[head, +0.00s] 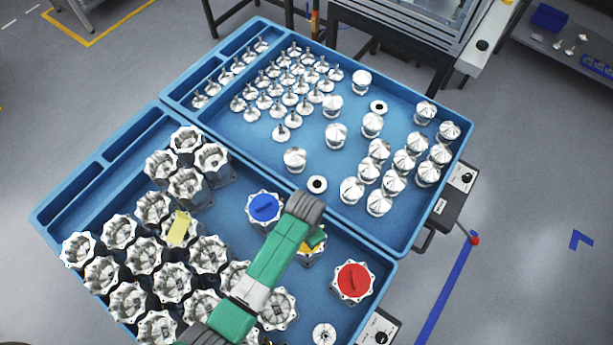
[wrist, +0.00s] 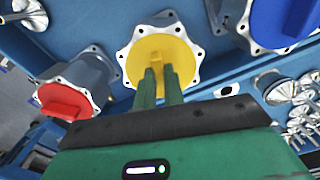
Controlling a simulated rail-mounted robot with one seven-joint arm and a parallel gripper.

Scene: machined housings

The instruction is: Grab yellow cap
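The yellow cap (wrist: 160,55) sits on a silver flanged housing in the middle of the wrist view. In the head view only a small part of the yellow cap (head: 305,252) shows, mostly hidden by my arm and gripper. My gripper (wrist: 160,78) has its two green fingers over the yellow cap, tips at the cap's middle, with a narrow gap between them. I cannot tell whether the fingers press on the cap's raised grip. In the head view my gripper (head: 318,237) is right above that housing.
A blue cap (head: 264,207) and a red cap (head: 353,281) sit on neighbouring housings. A yellow rectangular piece (head: 179,229) lies on a housing farther left. Several open housings fill the near blue tray (head: 95,180); the far blue tray (head: 240,150) holds metal parts.

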